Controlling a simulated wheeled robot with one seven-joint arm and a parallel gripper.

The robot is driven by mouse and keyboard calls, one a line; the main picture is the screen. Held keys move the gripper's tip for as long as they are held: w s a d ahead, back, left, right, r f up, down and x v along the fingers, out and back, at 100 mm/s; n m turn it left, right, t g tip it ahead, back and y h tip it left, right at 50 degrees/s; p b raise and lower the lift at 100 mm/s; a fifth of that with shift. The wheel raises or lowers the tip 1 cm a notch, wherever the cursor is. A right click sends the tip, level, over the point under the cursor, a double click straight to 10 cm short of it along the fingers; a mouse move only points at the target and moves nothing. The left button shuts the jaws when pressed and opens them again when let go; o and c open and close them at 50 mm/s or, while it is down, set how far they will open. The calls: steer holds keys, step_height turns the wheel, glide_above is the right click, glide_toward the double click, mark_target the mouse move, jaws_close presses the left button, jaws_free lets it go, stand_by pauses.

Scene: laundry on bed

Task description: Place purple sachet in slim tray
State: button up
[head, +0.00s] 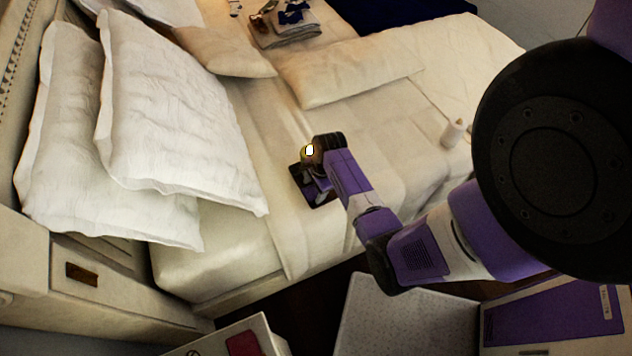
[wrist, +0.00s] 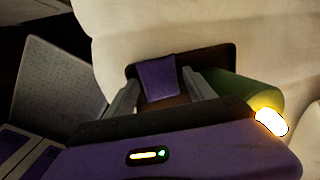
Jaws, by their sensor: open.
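The purple sachet (wrist: 158,78) lies against the far rim of the dark brown slim tray (wrist: 228,60) in the wrist view, apparently inside it. My gripper (wrist: 161,82) is open, with one finger on each side of the sachet. Whether the fingers touch it is too dark to tell. In the head view my gripper (head: 318,187) is low over the tray (head: 296,171) on the bed, near the bed's front edge. My gripper and wrist hide much of the tray there, and the sachet is not clearly visible.
Large white pillows (head: 175,105) stand at the left. A white bottle-like item (head: 453,132) and folded clothes (head: 287,25) are on the bed. The bed right of my gripper is mostly clear.

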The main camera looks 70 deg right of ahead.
step_height(320, 180, up, 11)
steer(key=s, duration=0.2)
steer(key=s+a+n+t+h, duration=0.1)
steer(key=a+n+t+h, duration=0.3)
steer(key=a+n, duration=1.1)
steer(key=s+a+r+n+t+y, duration=0.1)
steer(key=s+a+r+n+t, duration=0.1)
steer(key=r, duration=0.6)
steer(key=s+a+r+n+t+y, duration=0.2)
steer(key=s+a+r+n+t, duration=0.1)
steer(key=a+r+n, duration=0.3)
steer(key=s+a+r+n+t+y, duration=0.1)
steer(key=s+a+r+n+t, duration=0.2)
steer(key=a+r, duration=0.6)
steer(key=shift+s+a+r+n+t, duration=0.2)
steer(key=shift+r+n+t, duration=0.2)
steer(key=shift+r, duration=0.5)
step_height(320, 180, down, 7)
steer(key=b, duration=0.7)
steer(key=shift+f+b, duration=0.2)
steer(key=shift+b, duration=0.2)
